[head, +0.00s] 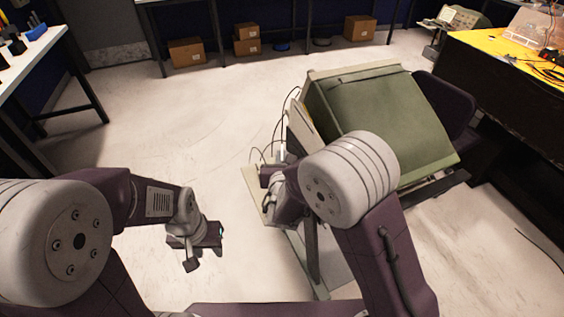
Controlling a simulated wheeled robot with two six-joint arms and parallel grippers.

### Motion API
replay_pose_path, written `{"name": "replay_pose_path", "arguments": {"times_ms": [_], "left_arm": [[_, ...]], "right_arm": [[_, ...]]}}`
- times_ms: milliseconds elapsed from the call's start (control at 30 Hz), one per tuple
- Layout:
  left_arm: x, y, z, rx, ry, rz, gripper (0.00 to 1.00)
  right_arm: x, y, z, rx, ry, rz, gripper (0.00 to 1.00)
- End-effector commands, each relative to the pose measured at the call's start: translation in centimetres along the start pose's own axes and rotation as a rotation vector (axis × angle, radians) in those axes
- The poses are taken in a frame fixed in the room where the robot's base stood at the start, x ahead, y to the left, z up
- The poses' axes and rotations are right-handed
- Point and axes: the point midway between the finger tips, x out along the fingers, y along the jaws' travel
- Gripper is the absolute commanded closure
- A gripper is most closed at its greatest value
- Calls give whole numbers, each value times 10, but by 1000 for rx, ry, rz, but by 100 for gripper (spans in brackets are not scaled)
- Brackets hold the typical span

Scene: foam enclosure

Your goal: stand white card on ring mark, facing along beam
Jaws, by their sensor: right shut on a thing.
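My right gripper (270,178) is at the left side of a green box-shaped enclosure (385,120) on a stand, over its pale ledge. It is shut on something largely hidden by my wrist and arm. A small pale piece (283,152) shows beside it and looks like the white card, but I cannot make out its shape or tilt. My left gripper (200,246) hangs over bare floor to the left, apart from the enclosure; its finger gap is not clear. The ring mark and the beam cannot be made out.
Thin dark cables (268,150) loop at the enclosure's left side. A dark chair back (445,100) and a bench with a yellow top (500,55) stand to the right. A white table (30,55) is at far left. The floor between is clear.

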Motion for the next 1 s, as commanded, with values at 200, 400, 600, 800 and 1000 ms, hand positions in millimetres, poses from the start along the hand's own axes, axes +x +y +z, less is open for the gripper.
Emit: {"name": "replay_pose_path", "arguments": {"times_ms": [200, 400, 600, 800, 1000], "left_arm": [[4, 0, 0, 0, 0, 0, 64], [6, 0, 1, 0, 0, 0, 64], [7, 0, 1, 0, 0, 0, 64], [7, 0, 1, 0, 0, 0, 64], [3, 0, 0, 0, 0, 0, 64]], "right_arm": [[5, 0, -16, 2, -3, 0, 100], [6, 0, -17, 2, -3, 0, 100], [6, 0, -19, 1, -1, 0, 73], [6, 0, -19, 1, -1, 0, 73], [-2, 1, -16, 0, -1, 2, 73]]}}
